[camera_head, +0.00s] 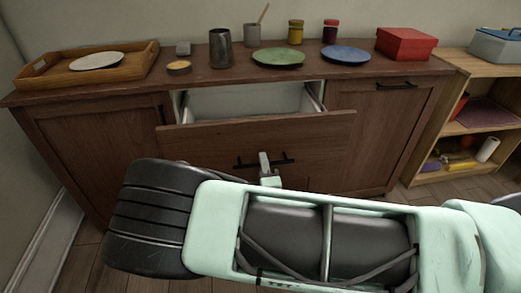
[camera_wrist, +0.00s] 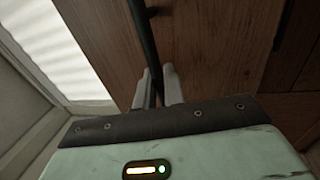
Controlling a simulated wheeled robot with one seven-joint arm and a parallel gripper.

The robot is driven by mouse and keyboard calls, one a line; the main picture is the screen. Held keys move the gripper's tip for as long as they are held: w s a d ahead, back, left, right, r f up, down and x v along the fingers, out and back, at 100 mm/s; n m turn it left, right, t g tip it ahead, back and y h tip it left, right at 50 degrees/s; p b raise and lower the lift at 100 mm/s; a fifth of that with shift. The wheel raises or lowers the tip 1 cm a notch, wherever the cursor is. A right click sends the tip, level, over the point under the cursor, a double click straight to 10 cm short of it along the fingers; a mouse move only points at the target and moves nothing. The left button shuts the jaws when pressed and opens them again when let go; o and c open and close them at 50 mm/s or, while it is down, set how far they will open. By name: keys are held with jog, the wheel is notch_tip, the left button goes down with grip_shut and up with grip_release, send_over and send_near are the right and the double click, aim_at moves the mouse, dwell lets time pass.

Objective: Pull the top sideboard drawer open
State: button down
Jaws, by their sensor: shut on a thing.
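The top sideboard drawer (camera_head: 215,135) is pulled out in the head view, with its pale, empty-looking interior showing behind the brown wooden front. Its dark bar handle (camera_head: 245,164) runs across the front. My gripper (camera_head: 266,165) is at the middle of this handle, shut on it. In the wrist view, the two pale fingers of my gripper (camera_wrist: 157,92) stand on either side of the black handle (camera_wrist: 143,35), close against the wooden drawer front (camera_wrist: 205,50). My arm hides the lower front of the sideboard.
The sideboard top (camera_head: 215,77) holds a wooden tray (camera_head: 30,72), a green plate (camera_head: 278,57), a blue plate (camera_head: 346,55), a red box (camera_head: 406,43), cups and jars. A light wood shelf (camera_head: 450,128) stands at the right. A wall is close at the left.

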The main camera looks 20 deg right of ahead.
jog(key=d+r+v, duration=0.1)
jog(key=v, duration=0.5)
jog(key=shift+s+a, duration=0.55)
jog(key=c, duration=1.6)
grip_release()
jog(key=shift+o, duration=0.2)
jog(key=shift+s, duration=0.1)
jog(key=v, duration=1.7)
jog(key=shift+p, duration=0.35)
